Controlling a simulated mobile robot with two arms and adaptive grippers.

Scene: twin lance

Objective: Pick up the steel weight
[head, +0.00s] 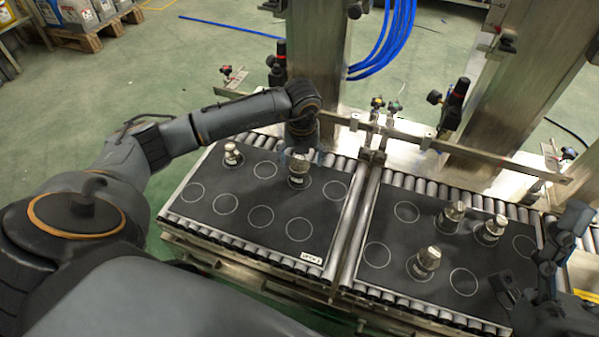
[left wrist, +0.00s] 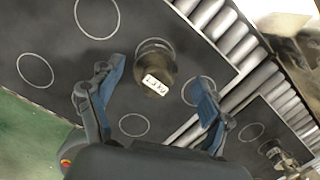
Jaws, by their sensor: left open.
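A steel weight (head: 298,178) with a pale label stands upright on the left black mat (head: 190,222), near its back middle. In the left wrist view the weight (left wrist: 155,68) looks dark, with its white label toward me. My left gripper (head: 301,157) is over this weight and partly hides its top. In the left wrist view the left gripper (left wrist: 152,100) is open, with one finger on each side and visible gaps to the weight. Part of my right arm and gripper (head: 541,272) shows at the lower right; its jaw state is unclear.
Another weight (head: 232,155) stands at the left mat's back left corner. Three weights (head: 426,263) (head: 451,217) (head: 490,230) stand on the right black mat (head: 393,287). Conveyor rollers (head: 352,222) separate the mats. A metal post (head: 318,50) and rail (head: 470,152) stand behind.

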